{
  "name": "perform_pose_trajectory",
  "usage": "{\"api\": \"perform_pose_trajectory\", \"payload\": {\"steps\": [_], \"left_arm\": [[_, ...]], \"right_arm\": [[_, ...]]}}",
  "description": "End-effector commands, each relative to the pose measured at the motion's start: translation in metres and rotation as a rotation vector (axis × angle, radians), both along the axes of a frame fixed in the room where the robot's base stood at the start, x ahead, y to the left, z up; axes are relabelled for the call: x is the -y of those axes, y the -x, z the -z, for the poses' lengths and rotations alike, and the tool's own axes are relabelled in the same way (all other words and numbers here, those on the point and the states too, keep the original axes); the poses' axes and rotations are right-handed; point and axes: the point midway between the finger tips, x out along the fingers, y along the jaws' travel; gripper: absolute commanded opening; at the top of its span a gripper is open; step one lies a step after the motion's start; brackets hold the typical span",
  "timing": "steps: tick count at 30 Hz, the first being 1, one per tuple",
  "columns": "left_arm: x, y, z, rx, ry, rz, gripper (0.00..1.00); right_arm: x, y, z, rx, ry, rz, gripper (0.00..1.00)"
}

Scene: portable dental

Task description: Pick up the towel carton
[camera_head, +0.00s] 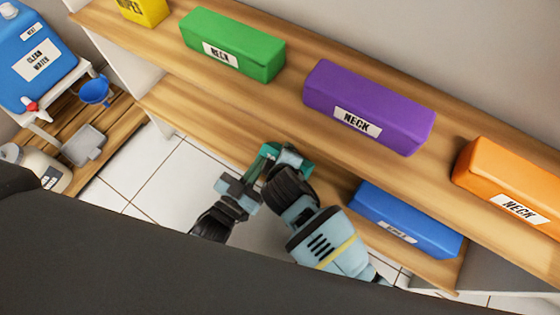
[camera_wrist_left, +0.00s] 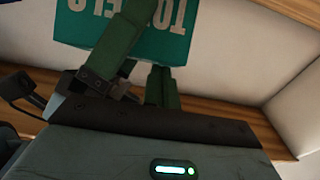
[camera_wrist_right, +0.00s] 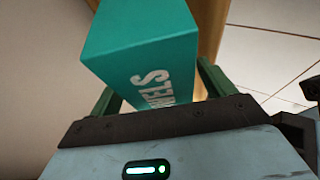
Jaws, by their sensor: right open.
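The towel carton is a teal box with white lettering. It shows at the top of the left wrist view (camera_wrist_left: 172,42) and large in the right wrist view (camera_wrist_right: 145,45). In the head view my grippers mostly hide it. My right gripper (camera_wrist_right: 157,78) is open, with one green finger on each side of the carton's near end; contact cannot be told. My left gripper (camera_head: 258,168) is close beside the right one. In the left wrist view its green fingers (camera_wrist_left: 163,70) look together and empty, below the carton. One right finger crosses in front of the carton there.
The upper wooden shelf holds green (camera_head: 232,42), purple (camera_head: 370,100) and orange (camera_head: 510,175) boxes. A blue box (camera_head: 405,218) lies on the lower shelf. A blue water container (camera_head: 35,50) stands at the far left. The tiled floor (camera_head: 150,165) shows clear patches.

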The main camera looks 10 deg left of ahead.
Motion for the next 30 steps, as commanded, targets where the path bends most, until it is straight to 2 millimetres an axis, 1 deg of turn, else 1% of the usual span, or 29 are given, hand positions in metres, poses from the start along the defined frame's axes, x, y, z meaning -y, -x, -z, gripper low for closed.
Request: {"api": "perform_pose_trajectory", "payload": {"steps": [1, 12, 13, 16, 21, 30], "left_arm": [[0.000, 0.006, 0.015, -0.041, -0.012, 0.001, 0.00], [0.000, 0.006, 0.015, -0.041, -0.012, 0.001, 0.00], [0.000, 0.006, 0.015, -0.041, -0.012, 0.001, 0.00], [0.000, 0.006, 0.013, -0.041, -0.011, 0.001, 0.00], [0.000, 0.005, 0.003, -0.039, -0.011, 0.001, 0.00], [-0.001, 0.004, -0.002, -0.030, -0.009, -0.001, 0.00]], "right_arm": [[0.000, 0.000, 0.001, -0.001, 0.000, 0.000, 0.81], [0.000, 0.000, 0.001, -0.001, 0.000, 0.000, 0.32], [0.000, 0.001, 0.001, -0.001, 0.000, 0.000, 0.29], [0.000, 0.001, 0.001, -0.002, 0.000, -0.001, 0.29], [0.000, 0.001, 0.002, -0.002, 0.001, 0.000, 0.29], [0.001, 0.001, 0.003, -0.004, 0.003, 0.000, 0.29]]}}
